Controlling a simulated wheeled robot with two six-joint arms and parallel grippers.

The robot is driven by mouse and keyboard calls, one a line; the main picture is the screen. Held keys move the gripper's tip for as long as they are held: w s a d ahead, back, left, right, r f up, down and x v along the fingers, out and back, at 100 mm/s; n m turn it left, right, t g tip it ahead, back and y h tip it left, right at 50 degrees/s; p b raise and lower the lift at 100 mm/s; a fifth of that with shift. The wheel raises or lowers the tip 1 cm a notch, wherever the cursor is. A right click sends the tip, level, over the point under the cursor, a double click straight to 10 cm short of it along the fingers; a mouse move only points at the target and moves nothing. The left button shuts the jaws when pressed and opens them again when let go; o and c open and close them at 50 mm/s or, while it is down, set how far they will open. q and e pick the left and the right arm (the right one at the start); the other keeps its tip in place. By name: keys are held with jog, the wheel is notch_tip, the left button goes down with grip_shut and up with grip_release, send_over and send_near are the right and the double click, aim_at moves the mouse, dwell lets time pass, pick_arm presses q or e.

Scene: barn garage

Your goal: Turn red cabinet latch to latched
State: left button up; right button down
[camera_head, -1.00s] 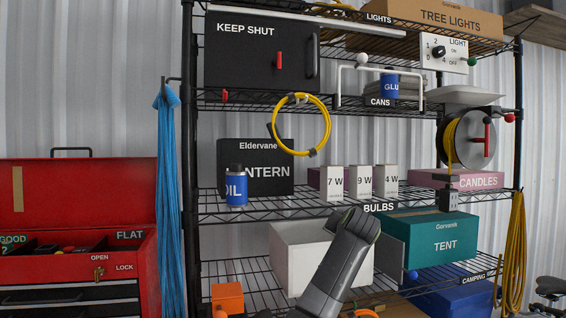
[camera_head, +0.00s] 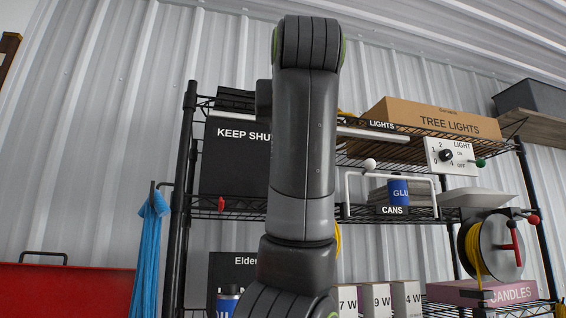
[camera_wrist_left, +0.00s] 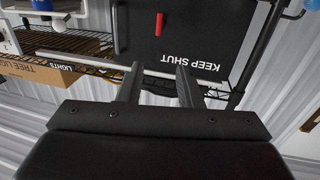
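The black cabinet marked KEEP SHUT (camera_head: 228,165) stands on the upper shelf in the head view, its right part hidden behind my arm. In the left wrist view the cabinet (camera_wrist_left: 205,42) appears upside down with its door shut. Its red latch (camera_wrist_left: 159,24) stands upright in that picture, near the dark door handle (camera_wrist_left: 118,28). The latch is hidden in the head view. My left gripper (camera_wrist_left: 159,70) is open and empty, its two fingers apart, below the latch in the wrist picture and not visibly touching it. My right gripper is not in view.
A wire shelf rack (camera_head: 183,230) surrounds the cabinet. A tree lights box (camera_head: 430,117) and light switch panel (camera_head: 451,156) are to the right. A white-knobbed wire handle (camera_head: 347,190) and blue can (camera_head: 398,190) stand close by.

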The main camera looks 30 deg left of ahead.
pick_arm(q)
jog(key=p+x, duration=0.7)
jog(key=x, duration=1)
jog(key=shift+w, duration=0.2)
jog(key=shift+c, duration=0.5)
grip_shut()
